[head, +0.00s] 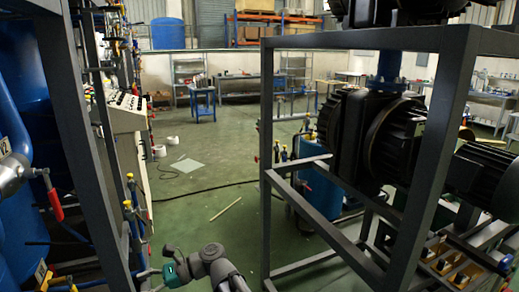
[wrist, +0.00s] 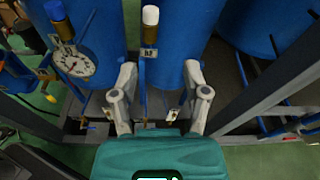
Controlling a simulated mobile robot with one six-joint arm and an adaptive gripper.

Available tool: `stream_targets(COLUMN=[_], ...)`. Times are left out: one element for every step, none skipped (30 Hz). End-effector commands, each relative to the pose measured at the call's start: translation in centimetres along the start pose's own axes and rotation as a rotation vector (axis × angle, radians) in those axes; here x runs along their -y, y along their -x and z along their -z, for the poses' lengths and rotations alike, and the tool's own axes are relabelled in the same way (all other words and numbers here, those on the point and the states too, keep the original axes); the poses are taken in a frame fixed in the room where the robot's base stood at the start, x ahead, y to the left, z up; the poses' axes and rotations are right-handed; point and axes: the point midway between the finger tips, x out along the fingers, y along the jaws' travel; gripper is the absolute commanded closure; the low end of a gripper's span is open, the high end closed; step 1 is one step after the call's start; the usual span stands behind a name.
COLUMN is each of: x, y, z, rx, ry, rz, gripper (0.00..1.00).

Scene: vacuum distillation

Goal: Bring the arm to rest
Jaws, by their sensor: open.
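My gripper (wrist: 160,88) is open in the wrist view. Its two grey fingers stand apart with nothing held between them, in front of blue tanks (wrist: 185,30). A thin blue pipe with a white-capped valve (wrist: 150,28) shows between and beyond the fingertips. I cannot tell how far it is from the fingers. In the head view my arm (head: 215,264) shows low at the bottom centre, reaching left toward the frame with the blue tanks. The gripper's fingers are hard to make out there.
A grey frame with pumps (head: 360,140) stands close on the right. A frame post (head: 75,130) and a control panel (head: 128,103) stand on the left. A round gauge (wrist: 74,62) is left of the fingers. Green floor (head: 215,185) between the frames is mostly open, with a cable across it.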

Motion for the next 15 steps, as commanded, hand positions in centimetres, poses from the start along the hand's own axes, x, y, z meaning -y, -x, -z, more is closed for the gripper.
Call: stream_targets(x=[-0.2,-0.3,-0.4,-0.5,-0.6,-0.8,-1.0,-1.2,-1.5,-1.7,-1.9,-2.3,-2.6,-3.0,-3.4], y=[1.4,2.2,3.4,4.3,5.4,6.7,7.8,8.8,10.3,11.4,12.6,14.1,15.3,16.4,18.1], z=[0.7,1.3,2.1,2.7,3.4,4.3,5.0,5.6,6.5,7.1,7.7,8.5,9.1,9.6,10.3], rx=[-0.049,-0.082,-0.13,-0.168,-0.207,-0.261,-0.301,-0.34,-0.394,-0.433,-0.472,-0.524,-0.562,-0.599,-0.649], ry=[0.048,0.083,0.13,0.167,0.204,0.254,0.29,0.326,0.371,0.404,0.436,0.477,0.506,0.536,0.571], rz=[0.01,0.011,0.013,0.012,0.01,0.003,-0.003,-0.012,-0.025,-0.037,-0.051,-0.073,-0.09,-0.111,-0.139], gripper=[0.4,0.4,0.4,0.4,0.4,0.4,0.4,0.4,0.4,0.4,0.4,0.4,0.4,0.4,0.4])
